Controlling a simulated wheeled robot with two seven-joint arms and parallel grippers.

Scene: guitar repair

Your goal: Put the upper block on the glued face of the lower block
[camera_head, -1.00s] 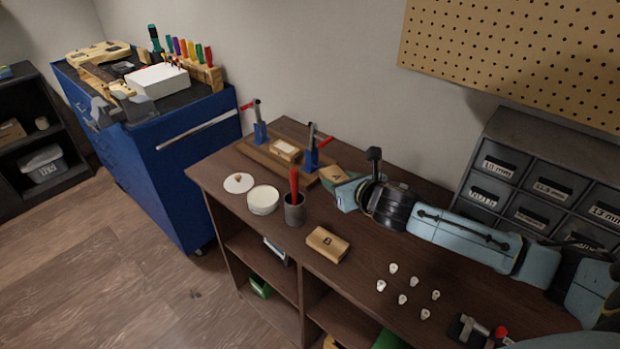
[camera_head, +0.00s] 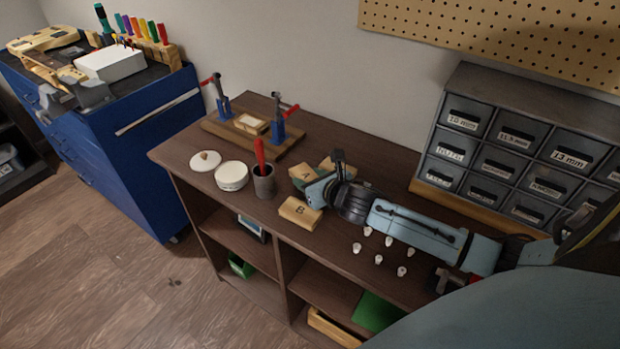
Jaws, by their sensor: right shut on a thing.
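A small pale block with a whitish top (camera_head: 251,124) lies on the wooden clamp board (camera_head: 222,130), between two clamps. A wooden block marked A (camera_head: 303,174) is at the jaws of my right gripper (camera_head: 318,182), which is shut on it; the fingers partly hide it. I cannot tell whether block A touches the bench. A wooden block marked B (camera_head: 299,213) lies on the bench just in front of the gripper. Which block is the upper one is not marked. My left gripper is out of view.
A cup with a red-handled tool (camera_head: 264,183), a round white tub (camera_head: 231,176) and a white lid (camera_head: 205,161) stand left of the gripper. Several small white pieces (camera_head: 378,259) lie below my right arm. A drawer cabinet (camera_head: 470,139) stands at the back right.

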